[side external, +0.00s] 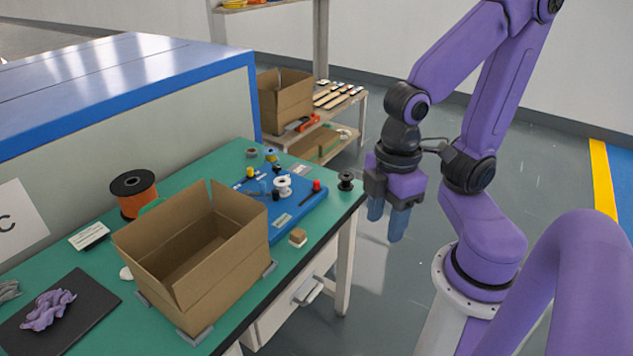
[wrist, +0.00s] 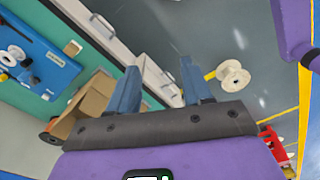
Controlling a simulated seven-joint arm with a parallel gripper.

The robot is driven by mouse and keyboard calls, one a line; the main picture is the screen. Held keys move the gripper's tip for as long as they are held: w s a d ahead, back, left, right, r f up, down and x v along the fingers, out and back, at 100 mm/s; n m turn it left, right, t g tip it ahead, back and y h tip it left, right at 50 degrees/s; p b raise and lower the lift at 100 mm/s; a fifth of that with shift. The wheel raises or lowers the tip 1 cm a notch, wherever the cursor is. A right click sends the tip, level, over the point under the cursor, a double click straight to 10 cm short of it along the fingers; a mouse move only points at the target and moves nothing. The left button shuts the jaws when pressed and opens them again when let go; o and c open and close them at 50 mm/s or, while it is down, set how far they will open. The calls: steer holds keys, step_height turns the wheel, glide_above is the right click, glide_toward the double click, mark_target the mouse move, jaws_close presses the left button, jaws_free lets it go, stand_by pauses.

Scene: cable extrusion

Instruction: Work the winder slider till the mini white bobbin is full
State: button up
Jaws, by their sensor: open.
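The winder is a blue board (side external: 298,212) on the green table, with small knobs and posts on it. A mini white bobbin (side external: 283,187) stands upright on it; how much is wound on it is too small to tell. A red-topped part (side external: 317,186) sits at the board's right side; I cannot tell which part is the slider. My gripper (side external: 386,224) is open and empty, pointing down beyond the table's right edge, clear of the winder. In the wrist view the two blue fingers (wrist: 158,82) are apart, and part of the winder board (wrist: 42,48) shows at upper left.
An open cardboard box (side external: 190,250) stands in front of the winder. A black spool (side external: 346,180) stands near the table's right corner. An orange spool (side external: 134,196) is behind the box. A white spool (wrist: 233,76) shows in the wrist view. Open floor surrounds my gripper.

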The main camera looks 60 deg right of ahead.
steer(key=w+d+m, duration=0.3)
steer(key=w+m, duration=0.1)
steer(key=w, duration=0.9)
steer(key=w+d+m, duration=0.4)
steer(key=w, duration=0.9)
steer(key=m, duration=0.7)
glide_above(317, 181)
step_height(317, 181, down, 6)
step_height(317, 181, down, 17)
steer(key=shift+f, duration=0.15)
steer(key=shift+c, duration=0.4)
